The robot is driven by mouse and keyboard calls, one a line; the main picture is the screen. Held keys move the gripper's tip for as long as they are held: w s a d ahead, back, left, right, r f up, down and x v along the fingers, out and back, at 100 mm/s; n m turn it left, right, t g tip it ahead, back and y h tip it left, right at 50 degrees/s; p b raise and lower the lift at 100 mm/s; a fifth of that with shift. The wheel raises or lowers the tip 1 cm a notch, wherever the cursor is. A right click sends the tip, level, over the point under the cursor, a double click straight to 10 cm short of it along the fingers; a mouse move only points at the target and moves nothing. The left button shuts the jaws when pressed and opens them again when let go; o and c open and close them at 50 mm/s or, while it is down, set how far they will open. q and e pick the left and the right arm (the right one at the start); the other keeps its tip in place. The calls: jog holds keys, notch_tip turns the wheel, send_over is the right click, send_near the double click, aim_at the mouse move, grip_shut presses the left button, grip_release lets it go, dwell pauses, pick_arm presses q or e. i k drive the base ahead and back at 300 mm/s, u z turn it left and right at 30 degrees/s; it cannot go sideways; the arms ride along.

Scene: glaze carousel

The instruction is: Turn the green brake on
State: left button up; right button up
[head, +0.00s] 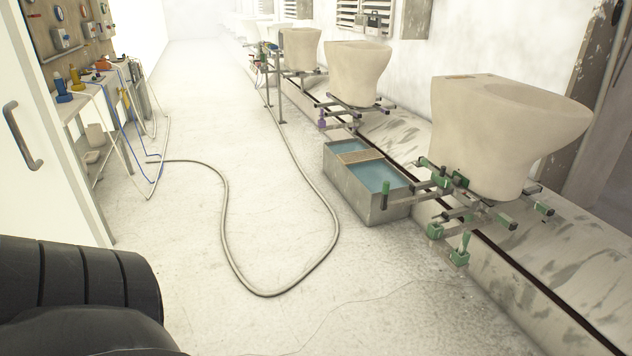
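The nearest stand (485,211) has dark metal arms with green fittings and carries a large beige toilet-shaped piece (470,135), at the right. A green upright lever (465,241) rises from a green block at its front lower end. A green upright handle (385,190) stands at the end of its left arm, in front of the tank. I cannot tell for sure which green part is the brake, or its on or off position. Neither of my grippers is in the head view.
A metal tank (350,205) of blue water stands left of the nearest stand. More beige pieces (357,72) on stands line the track behind. A grey hose (225,225) loops across the floor. A workbench (75,105) is at the left. The front middle floor is clear.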

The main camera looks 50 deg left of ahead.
aim_at(386, 184)
jog(key=u, duration=1.4)
jog(key=i, duration=3.35)
jog(key=z, duration=0.35)
